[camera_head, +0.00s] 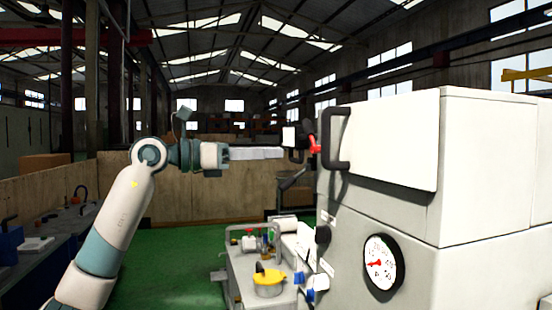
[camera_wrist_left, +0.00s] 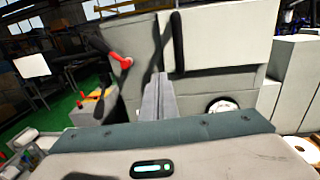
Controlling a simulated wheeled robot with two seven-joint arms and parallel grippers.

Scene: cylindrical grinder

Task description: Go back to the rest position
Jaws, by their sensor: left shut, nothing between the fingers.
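My left arm comes in from the left in the head view and reaches level to the right. My left gripper (camera_head: 278,153) is shut and empty, its grey fingers together and pointing at the grinder's left side. In the left wrist view the closed fingers (camera_wrist_left: 158,97) stand in front of the machine. The grinder (camera_head: 490,180) is a large pale cabinet with a black door handle (camera_head: 337,138) and a round dial (camera_head: 382,263). A red-handled lever (camera_head: 313,145) is close to the fingertips in the head view; whether they touch cannot be told. My right gripper is not in view.
A lower machine part with a yellow-topped item (camera_head: 268,276) stands below and left of the cabinet. A dark workbench (camera_head: 40,235) lies at the far left. A wooden partition (camera_head: 185,200) stands behind my arm. Green floor (camera_head: 165,265) between them is clear.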

